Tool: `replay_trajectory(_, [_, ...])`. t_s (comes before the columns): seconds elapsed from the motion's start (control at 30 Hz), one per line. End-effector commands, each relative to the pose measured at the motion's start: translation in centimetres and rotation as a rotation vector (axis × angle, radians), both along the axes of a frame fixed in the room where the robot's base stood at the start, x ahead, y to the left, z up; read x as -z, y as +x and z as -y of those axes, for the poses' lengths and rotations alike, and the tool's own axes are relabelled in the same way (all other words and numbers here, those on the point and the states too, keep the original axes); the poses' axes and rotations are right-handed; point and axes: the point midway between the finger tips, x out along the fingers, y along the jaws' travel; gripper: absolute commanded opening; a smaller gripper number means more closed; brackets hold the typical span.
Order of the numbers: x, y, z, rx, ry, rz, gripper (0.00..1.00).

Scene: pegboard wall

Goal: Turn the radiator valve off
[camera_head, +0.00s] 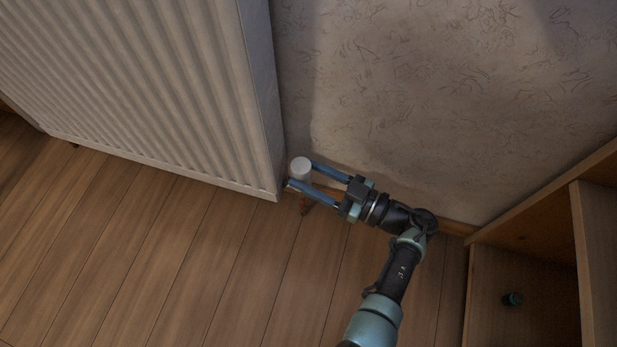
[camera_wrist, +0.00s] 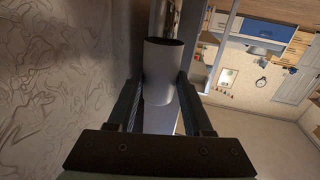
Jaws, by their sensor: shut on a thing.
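The radiator valve (camera_head: 300,165) is a small white knob with a round top, low beside the right end of the white radiator (camera_head: 150,80). My gripper (camera_head: 301,175) reaches it from the right, with one blue finger on each side of the knob. In the wrist view, the valve (camera_wrist: 163,75) appears as a pale cylinder between the two dark fingers of my gripper (camera_wrist: 158,100). The fingers are shut on it. The lower part of the valve and its pipe joint are mostly hidden by the fingers.
A patterned wall (camera_head: 430,90) rises close behind the valve and my gripper. A wooden shelf unit (camera_head: 590,260) stands at the right, with a small dark object (camera_head: 513,299) inside it. The wooden floor (camera_head: 190,260) in front of the radiator is clear.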

Motion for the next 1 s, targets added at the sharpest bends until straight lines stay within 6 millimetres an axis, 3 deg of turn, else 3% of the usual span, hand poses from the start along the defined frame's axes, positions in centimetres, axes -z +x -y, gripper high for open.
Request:
replay_trajectory(0.53, [-0.02, 0.03, 0.04, -0.027, -0.002, 0.002, 0.00])
replay_trajectory(0.57, [-0.02, 0.03, 0.03, -0.027, -0.002, 0.002, 0.53])
replay_trajectory(0.6, [-0.02, 0.03, 0.03, -0.027, -0.002, 0.002, 0.60])
replay_trajectory(0.63, [-0.02, 0.04, 0.03, -0.027, -0.002, 0.002, 0.63])
replay_trajectory(1.0, [-0.02, 0.05, -0.01, -0.027, -0.001, 0.002, 0.63])
